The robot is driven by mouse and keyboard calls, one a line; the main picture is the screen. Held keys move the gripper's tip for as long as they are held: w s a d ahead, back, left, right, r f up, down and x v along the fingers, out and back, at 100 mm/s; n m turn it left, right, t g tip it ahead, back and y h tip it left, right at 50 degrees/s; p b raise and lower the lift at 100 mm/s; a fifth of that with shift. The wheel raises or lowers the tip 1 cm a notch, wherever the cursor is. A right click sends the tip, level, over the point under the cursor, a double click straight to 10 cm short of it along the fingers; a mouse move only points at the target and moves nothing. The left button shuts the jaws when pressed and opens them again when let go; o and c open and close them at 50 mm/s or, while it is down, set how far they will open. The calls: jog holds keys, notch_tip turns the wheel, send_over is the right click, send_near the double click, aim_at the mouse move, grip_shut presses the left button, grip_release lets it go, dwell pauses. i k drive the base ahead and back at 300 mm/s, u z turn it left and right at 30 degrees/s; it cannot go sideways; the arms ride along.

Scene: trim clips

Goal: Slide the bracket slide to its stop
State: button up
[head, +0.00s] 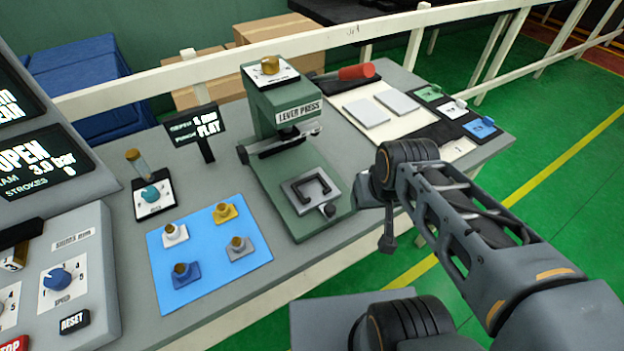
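The green lever press (282,120) stands on the grey bench. On its base lies what looks like the bracket slide (291,195), a flat grey plate. A black U-shaped piece (313,187) lies on it, and a dark round knob (328,210) sits at its front right corner. Whether the slide touches its stop cannot be told. My arm reaches in from the lower right. Its dark end, with my gripper (387,243), hangs past the bench's front edge, right of the press and apart from it. The fingers are too small and dark to read.
A blue mat (206,283) with several small clips lies left of the press. A display sign (195,125) and a knob box (154,196) stand behind it. Control panels fill the left. A white board (398,112) with plates lies right of the press. A railing (330,38) runs behind.

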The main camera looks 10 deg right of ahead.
aim_at(309, 191)
jog(key=z, duration=1.25)
jog(key=k, duration=1.1)
jog(key=u, duration=1.25)
jog(key=i, duration=0.5)
